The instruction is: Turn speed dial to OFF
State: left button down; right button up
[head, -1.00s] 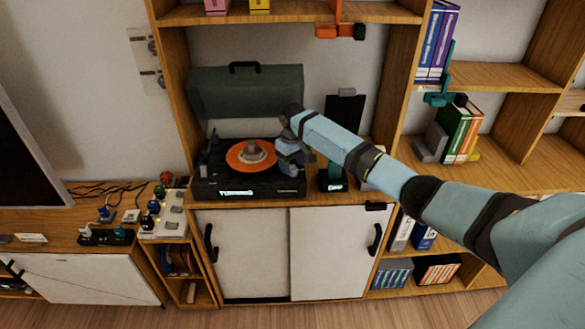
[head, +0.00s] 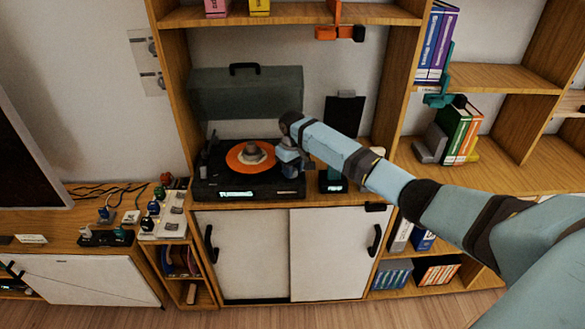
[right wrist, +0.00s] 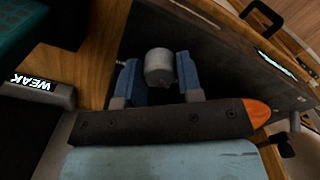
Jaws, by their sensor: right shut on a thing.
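The turntable (head: 230,187) is a black box on the cabinet top with an orange record (head: 239,163) on it and a grey piece at its middle. My right gripper (head: 291,163) reaches down over the turntable's right end. In the right wrist view, the blue fingers (right wrist: 158,84) are shut on the speed dial (right wrist: 159,66), a short grey cylinder on the dark deck. The dial's OFF mark and its setting cannot be made out. My left gripper is not in view.
The turntable's tinted lid (head: 245,92) stands raised behind it. A dark upright panel (head: 344,116) is behind and to the right of my right wrist. A block lettered WEAK (right wrist: 40,88) lies beside the deck. Shelf sides bound the bay.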

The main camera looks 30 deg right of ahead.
jog(key=m+p, duration=0.2)
jog(key=p, duration=0.1)
jog(key=m+p, duration=0.3)
jog(key=p, duration=0.1)
jog(key=m+p, duration=0.2)
jog(key=p, duration=0.2)
jog(key=shift+r+m, duration=0.3)
jog(key=shift+r, duration=0.05)
jog(key=shift+f+m+p, duration=0.1)
jog(key=shift+m+p, duration=0.95)
jog(key=shift+m, duration=0.05)
jog(key=shift+f+m+p, duration=0.1)
jog(key=shift+m+p, duration=0.45)
jog(key=shift+m, duration=0.25)
jog(key=o, duration=0.8)
jog(key=shift+c, duration=0.2)
jog(key=shift+o, duration=0.8)
jog(key=shift+f, duration=0.1)
